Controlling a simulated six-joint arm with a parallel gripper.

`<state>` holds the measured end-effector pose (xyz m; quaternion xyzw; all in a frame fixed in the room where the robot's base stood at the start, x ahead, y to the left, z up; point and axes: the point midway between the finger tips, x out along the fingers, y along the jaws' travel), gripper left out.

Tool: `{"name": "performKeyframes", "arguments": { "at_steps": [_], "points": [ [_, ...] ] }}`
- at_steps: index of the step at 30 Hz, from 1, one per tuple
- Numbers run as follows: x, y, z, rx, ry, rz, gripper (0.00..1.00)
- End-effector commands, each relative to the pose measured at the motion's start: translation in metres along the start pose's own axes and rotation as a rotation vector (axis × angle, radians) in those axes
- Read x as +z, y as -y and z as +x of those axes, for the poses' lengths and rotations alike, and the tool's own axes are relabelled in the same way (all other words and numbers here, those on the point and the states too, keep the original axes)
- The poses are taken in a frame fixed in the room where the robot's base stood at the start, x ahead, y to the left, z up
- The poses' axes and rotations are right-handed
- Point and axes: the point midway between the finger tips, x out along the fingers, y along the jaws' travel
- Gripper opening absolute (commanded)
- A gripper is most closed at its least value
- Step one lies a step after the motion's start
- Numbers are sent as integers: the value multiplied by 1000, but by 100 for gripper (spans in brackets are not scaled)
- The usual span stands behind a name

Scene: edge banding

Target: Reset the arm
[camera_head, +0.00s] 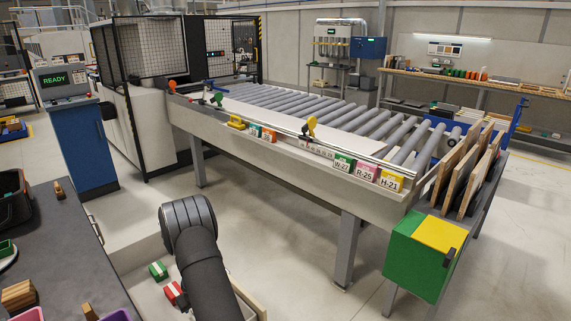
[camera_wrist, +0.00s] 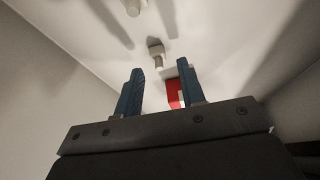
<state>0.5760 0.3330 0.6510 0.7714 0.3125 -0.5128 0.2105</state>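My gripper (camera_wrist: 159,72) shows in the wrist view with its two blue fingers apart and nothing held between them. A red block with a white part (camera_wrist: 174,92) shows beyond the fingers, partly hidden by the right one. In the head view my dark arm reaches down at the lower middle, and the gripper itself is hidden there. A red and white block (camera_head: 174,293) lies just left of the arm. A green and white block (camera_head: 158,270) lies a little farther back.
Both blocks lie in what looks like an open pale drawer (camera_head: 248,298) beside the dark worktop (camera_head: 62,240). The roller table (camera_head: 300,150) stands behind. Labelled boxes (camera_head: 365,171) hang on its front. A green and yellow cabinet (camera_head: 420,255) stands at right.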

Motion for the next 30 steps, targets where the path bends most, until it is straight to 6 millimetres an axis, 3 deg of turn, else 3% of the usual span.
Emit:
{"name": "performKeyframes", "arguments": {
  "at_steps": [14, 30],
  "points": [
    [-32, 0, -80, 0, -1, -1, 36],
    [-95, 67, -137, -55, -7, -84, 36]
  ]
}}
